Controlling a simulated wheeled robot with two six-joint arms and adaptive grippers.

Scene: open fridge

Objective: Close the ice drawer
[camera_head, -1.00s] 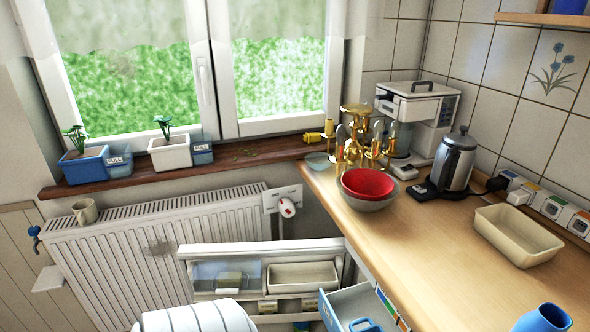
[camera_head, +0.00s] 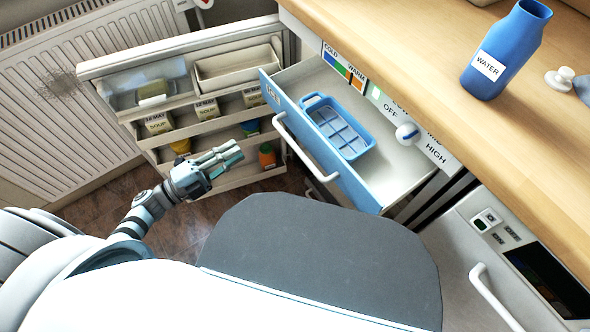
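The ice drawer (camera_head: 317,137) is pulled out from under the counter, with a blue front and a white bar handle (camera_head: 305,147). A blue ice tray (camera_head: 338,127) lies inside it. My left gripper (camera_head: 236,155) is left of the drawer front and in front of the open fridge door's shelves, apart from the handle in the picture. Its fingers lie close together and nothing shows between them; I cannot tell if they are fully shut. My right gripper is not in view.
The open fridge door (camera_head: 180,64) holds soup packets and bottles, left of the drawer. A radiator (camera_head: 60,120) is behind it. A blue water bottle (camera_head: 506,52) stands on the wooden counter (camera_head: 420,40). A dial (camera_head: 407,133) and an oven handle (camera_head: 497,298) are at right.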

